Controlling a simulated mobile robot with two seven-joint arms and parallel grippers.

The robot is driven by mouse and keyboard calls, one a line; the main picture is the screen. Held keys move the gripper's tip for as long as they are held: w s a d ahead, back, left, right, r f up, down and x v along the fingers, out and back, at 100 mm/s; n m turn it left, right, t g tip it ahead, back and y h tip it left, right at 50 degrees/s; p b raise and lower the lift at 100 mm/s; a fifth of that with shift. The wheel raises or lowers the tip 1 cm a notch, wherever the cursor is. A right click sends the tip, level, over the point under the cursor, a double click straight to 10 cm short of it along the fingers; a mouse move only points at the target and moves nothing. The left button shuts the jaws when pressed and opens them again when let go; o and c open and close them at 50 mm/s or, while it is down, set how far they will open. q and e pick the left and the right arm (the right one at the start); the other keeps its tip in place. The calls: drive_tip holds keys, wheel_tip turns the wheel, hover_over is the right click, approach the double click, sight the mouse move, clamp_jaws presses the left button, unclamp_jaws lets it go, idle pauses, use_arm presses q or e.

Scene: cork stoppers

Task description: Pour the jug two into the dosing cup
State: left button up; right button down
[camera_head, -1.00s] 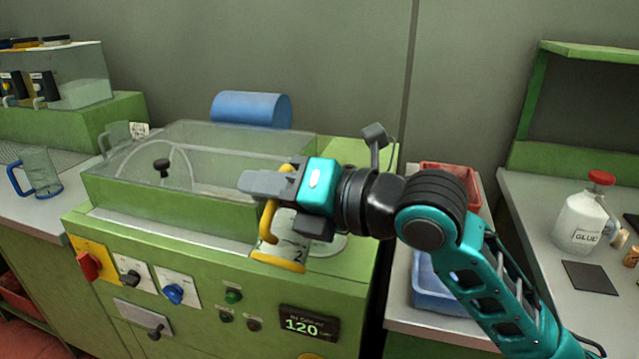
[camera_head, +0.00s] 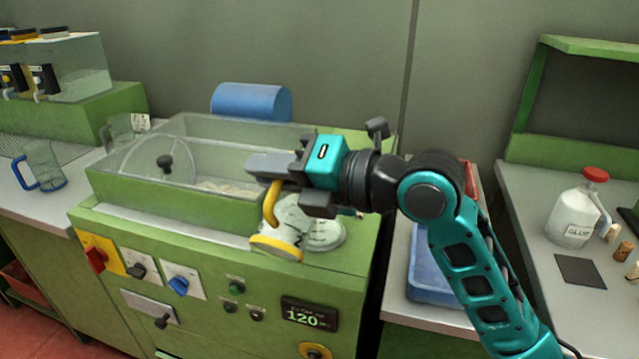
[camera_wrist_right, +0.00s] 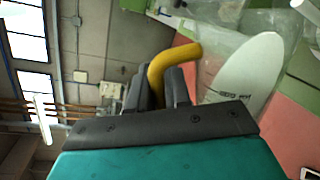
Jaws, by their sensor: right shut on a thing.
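Jug two (camera_head: 284,234) is a clear jug with a yellow base, a yellow handle and a "2" on its side. It is tilted above the green machine, its base toward the lower left. My right gripper (camera_head: 268,168) is shut on its yellow handle, which also shows between the fingers in the right wrist view (camera_wrist_right: 172,62). A round clear vessel with dark marks, seemingly the dosing cup (camera_head: 328,236), sits on the machine top just right of and behind the jug. The jug and gripper partly hide it, so I cannot tell whether they touch. My left gripper is out of view.
A clear-walled trough (camera_head: 150,190) fills the machine's left top. A blue-handled jug (camera_head: 42,165) stands on the left counter. A blue bin (camera_head: 430,275) lies right of the machine. A glue bottle (camera_head: 575,215) and a dark mat (camera_head: 580,270) are on the right bench.

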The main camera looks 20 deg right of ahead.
drive_tip(key=shift+w+d+r+p, duration=0.15)
drive_tip(key=shift+r+p, duration=0.15)
drive_tip(key=shift+p, duration=0.15)
drive_tip(key=shift+w+d+r+m+p, duration=0.15)
drive_tip(key=shift+w+r+m+p, duration=0.05)
drive_tip(key=shift+m+p, duration=0.3)
idle(0.4)
drive_tip(key=shift+w+d+r+m+g+p, duration=0.2)
drive_tip(key=shift+w+r+m+g+p, duration=0.1)
drive_tip(key=shift+p, duration=0.4)
drive_tip(key=shift+w+d+r+m+p, duration=0.35)
drive_tip(key=shift+w+d+m, duration=0.2)
drive_tip(key=shift+w, duration=0.2)
idle(0.4)
drive_tip(key=shift+w+d+r, duration=0.15)
drive_tip(key=shift+w+d, duration=0.1)
drive_tip(key=shift+w+d+r+m, duration=0.1)
drive_tip(key=shift+w+d+m, duration=0.05)
drive_tip(key=shift+w+m, duration=0.1)
drive_tip(key=shift+w+d+r+m+g+y, duration=0.3)
drive_tip(key=shift+w+d+m, duration=0.05)
drive_tip(key=shift+m, duration=0.15)
